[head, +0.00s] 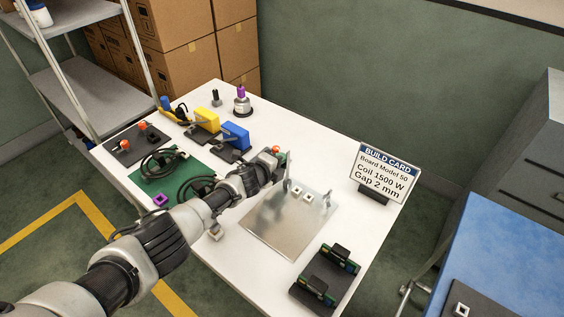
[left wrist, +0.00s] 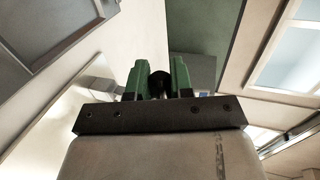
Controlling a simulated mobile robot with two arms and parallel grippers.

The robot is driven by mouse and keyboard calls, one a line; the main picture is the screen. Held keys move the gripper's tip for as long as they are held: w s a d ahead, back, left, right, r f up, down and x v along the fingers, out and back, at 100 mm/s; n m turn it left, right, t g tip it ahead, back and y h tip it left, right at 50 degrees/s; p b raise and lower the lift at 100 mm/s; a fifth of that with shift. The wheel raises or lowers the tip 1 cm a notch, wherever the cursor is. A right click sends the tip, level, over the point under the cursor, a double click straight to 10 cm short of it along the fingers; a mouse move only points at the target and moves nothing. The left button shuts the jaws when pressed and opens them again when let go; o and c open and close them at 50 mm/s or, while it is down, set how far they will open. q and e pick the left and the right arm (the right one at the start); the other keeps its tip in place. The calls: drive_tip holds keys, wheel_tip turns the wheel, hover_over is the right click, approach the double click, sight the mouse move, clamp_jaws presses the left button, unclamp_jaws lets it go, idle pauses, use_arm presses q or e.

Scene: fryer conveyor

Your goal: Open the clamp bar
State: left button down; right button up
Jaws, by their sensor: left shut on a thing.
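My left gripper (head: 273,162) reaches over the white table to the left back edge of a shiny metal plate (head: 268,232). In the left wrist view its green fingers (left wrist: 161,82) are shut on a small dark round piece, which I take to be part of the clamp bar. A thin grey upright piece (head: 287,180) stands at the plate's back edge, just right of the gripper. An orange knob (head: 276,149) shows just beyond the gripper. The gripper hides most of the clamp bar, so its angle cannot be told. My right gripper is not in view.
Two small white blocks (head: 296,191) sit on the plate. A build card (head: 385,170) stands at the right. A dark holder with green boards (head: 325,278) is at the front. Yellow and blue devices (head: 236,135), a green mat (head: 150,188) and cables are at the left.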

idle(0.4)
use_arm(q)
drive_tip(key=c, duration=1)
unclamp_jaws()
drive_tip(key=shift+s+a+r+p, duration=0.25)
drive_tip(key=shift+s+a+p, duration=0.15)
drive_tip(key=shift+p, duration=0.2)
drive_tip(key=shift+p+v, duration=1.3)
drive_tip(key=shift+v, duration=3.55)
drive_tip(key=shift+d+f, duration=0.1)
